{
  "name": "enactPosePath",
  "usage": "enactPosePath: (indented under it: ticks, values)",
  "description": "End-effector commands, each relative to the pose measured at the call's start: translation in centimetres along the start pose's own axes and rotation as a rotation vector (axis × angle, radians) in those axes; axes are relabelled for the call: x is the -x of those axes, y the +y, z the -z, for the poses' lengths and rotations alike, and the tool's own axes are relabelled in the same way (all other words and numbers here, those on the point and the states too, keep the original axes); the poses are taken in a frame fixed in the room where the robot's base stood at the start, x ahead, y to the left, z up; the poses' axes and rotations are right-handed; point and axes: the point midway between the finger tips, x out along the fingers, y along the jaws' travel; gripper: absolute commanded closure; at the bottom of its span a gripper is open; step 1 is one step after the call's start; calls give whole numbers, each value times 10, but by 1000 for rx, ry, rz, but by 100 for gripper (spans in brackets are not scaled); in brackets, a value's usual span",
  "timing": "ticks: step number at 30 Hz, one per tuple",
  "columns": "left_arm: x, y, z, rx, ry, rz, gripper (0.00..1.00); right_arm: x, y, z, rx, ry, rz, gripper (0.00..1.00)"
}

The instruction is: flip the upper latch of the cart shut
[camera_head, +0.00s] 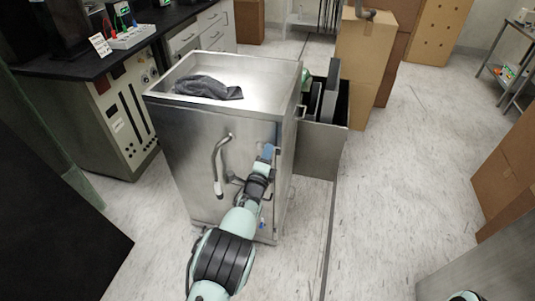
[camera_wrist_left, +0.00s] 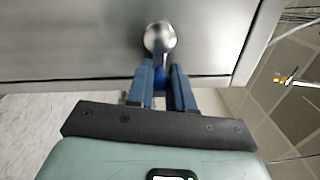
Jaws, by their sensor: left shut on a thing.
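The steel cart (camera_head: 185,140) stands upright in the middle of the head view. My left gripper (camera_head: 268,152) is at the upper part of its door side, near the right edge. In the left wrist view the gripper's two blue fingers (camera_wrist_left: 163,76) are closed around a small blue piece below a round metal knob (camera_wrist_left: 160,37). These look like parts of the upper latch, mostly hidden by the fingers. A lower latch with a blue tip (camera_head: 262,224) shows further down the cart. My right gripper is not in view.
A curved handle (camera_head: 219,165) sticks out of the cart's front. A dark cloth (camera_head: 208,88) lies in the cart's top tray. An open steel bin (camera_head: 320,145) hangs at the cart's right side. A bench (camera_head: 110,60) stands behind left; cardboard boxes (camera_head: 365,60) stand behind right.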

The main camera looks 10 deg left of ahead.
Motion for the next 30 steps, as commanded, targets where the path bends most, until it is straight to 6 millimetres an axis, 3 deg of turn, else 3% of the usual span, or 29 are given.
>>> enactPosePath:
  ticks: [5, 6, 8, 20, 25, 30]
  values:
    - [-2, -6, -7, -6, -12, 16, 100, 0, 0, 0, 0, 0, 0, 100]
    - [-2, -6, -7, -5, -12, 16, 76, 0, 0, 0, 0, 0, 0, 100]
    - [-1, -6, -7, -5, -11, 16, 56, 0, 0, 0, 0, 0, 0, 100]
    - [4, -2, -2, -1, -4, 5, 55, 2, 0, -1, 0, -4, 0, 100]
    - [25, -3, -2, 1, -3, 3, 55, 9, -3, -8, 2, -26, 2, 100]
    - [59, -4, -3, 1, -5, 2, 55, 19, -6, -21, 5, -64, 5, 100]
